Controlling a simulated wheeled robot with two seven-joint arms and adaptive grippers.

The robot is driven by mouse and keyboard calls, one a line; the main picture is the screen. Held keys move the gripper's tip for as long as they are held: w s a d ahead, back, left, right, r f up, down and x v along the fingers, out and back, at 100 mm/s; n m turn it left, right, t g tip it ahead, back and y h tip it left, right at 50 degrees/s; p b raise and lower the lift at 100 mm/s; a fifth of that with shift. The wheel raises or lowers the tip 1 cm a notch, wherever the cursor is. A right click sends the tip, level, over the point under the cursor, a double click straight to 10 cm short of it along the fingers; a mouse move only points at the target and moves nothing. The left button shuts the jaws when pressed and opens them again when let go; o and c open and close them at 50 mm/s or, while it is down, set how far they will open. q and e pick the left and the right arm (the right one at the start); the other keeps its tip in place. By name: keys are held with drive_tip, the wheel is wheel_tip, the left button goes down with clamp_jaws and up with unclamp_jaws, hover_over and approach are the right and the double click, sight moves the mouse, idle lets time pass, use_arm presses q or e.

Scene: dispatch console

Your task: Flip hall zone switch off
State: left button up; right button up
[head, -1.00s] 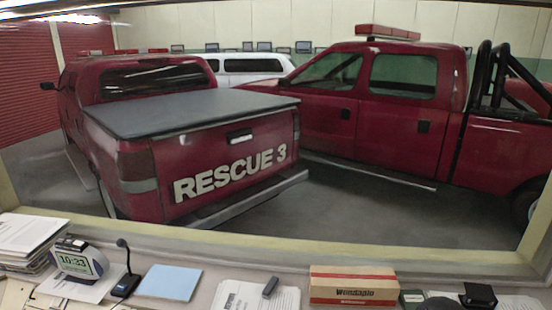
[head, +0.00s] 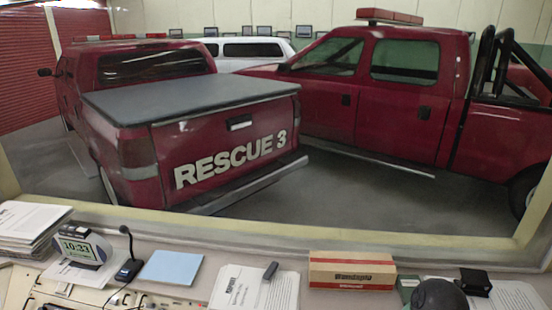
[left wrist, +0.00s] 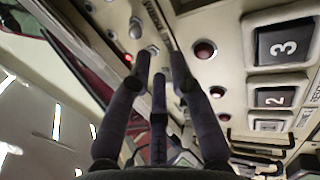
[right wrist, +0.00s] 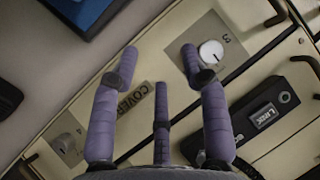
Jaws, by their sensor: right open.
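My left gripper (left wrist: 160,65) is seen only in the left wrist view, over a cream console panel; its dark fingertips are close together with a narrow gap, and nothing is clearly held. Metal toggle switches (left wrist: 136,27) stand beyond the fingertips. A lit red lamp (left wrist: 128,58) is beside them. No hall zone label is readable, so I cannot tell which switch it is. My right gripper (right wrist: 158,60) is open and empty over another panel part, near a round white knob (right wrist: 211,52) on a grey plate. Neither gripper shows clearly in the head view.
The left wrist view shows black buttons marked 3 (left wrist: 284,47) and 2 (left wrist: 275,97). The right wrist view shows a black device (right wrist: 262,115). On the desk are a clock (head: 82,246), microphone (head: 128,268), blue sheet (head: 171,268) and red-and-white box (head: 352,270). Trucks stand behind the window.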

use_arm(q)
drive_tip(key=s+r+p, duration=0.1)
drive_tip(key=r, duration=0.1)
drive_tip(key=s+r+p, duration=0.1)
drive_tip(key=shift+s+a+r+p, duration=0.15)
drive_tip(key=shift+a+r+p, duration=0.05)
drive_tip(key=shift+r+p, duration=0.2)
drive_tip(key=shift+s+f, duration=0.1)
drive_tip(key=shift+f, duration=0.05)
